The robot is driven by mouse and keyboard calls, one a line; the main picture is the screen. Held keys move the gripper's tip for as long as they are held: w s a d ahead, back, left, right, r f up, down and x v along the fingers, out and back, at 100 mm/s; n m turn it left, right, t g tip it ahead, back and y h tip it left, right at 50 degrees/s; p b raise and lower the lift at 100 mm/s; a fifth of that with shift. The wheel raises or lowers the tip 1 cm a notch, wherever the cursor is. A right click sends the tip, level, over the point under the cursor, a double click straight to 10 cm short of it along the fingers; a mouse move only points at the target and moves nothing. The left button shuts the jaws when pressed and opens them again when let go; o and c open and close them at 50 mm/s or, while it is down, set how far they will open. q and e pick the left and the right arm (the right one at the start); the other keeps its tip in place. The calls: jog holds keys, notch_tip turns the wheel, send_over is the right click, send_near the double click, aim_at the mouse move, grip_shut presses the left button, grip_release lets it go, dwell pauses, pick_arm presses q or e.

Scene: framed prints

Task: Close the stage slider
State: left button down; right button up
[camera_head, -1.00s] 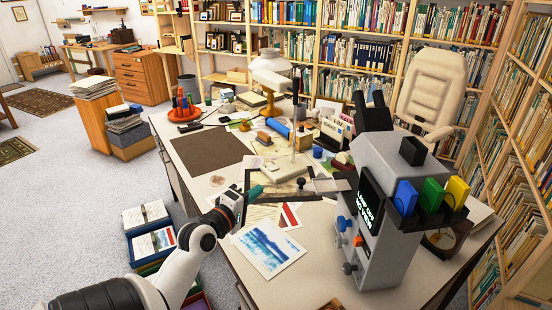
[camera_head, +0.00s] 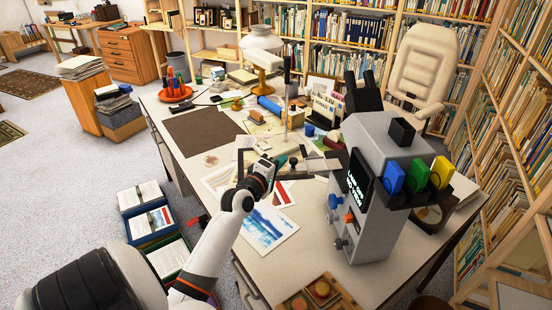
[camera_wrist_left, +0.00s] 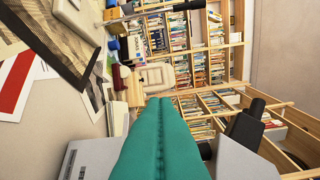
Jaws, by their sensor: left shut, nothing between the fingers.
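A grey microscope-like device (camera_head: 385,150) stands on the right part of the desk. It has a lit display (camera_head: 358,180), dark eyepieces and a flat stage plate (camera_head: 322,166) jutting from its left side. I cannot tell which part is the stage slider. My left gripper (camera_head: 281,161) is just left of the stage plate, with its fingers shut and empty. I cannot tell whether it touches the plate. In the left wrist view its teal fingers (camera_wrist_left: 155,110) lie together, with parts of the grey device on both sides below. My right gripper is out of view.
Blue and orange knobs (camera_head: 349,217) stick out of the device's left side. Blue, green and yellow tabs (camera_head: 416,176) stand at its right. A blue-and-white print (camera_head: 266,229) lies on the desk below my arm. A wooden tray (camera_head: 318,294) lies at the front edge.

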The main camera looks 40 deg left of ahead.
aim_at(323, 166)
pick_arm(q)
jog(key=w+d+p, duration=0.1)
jog(key=w+d, duration=0.1)
jog(key=w, duration=0.1)
jog(key=w+d+p, duration=0.1)
jog(key=w+d, duration=0.2)
jog(key=w+d+p, duration=0.1)
jog(key=w+d, duration=0.1)
jog(key=w, duration=0.2)
jog(key=shift+w+d, duration=0.1)
jog(key=shift+d, duration=0.3)
jog(key=shift+a, duration=0.1)
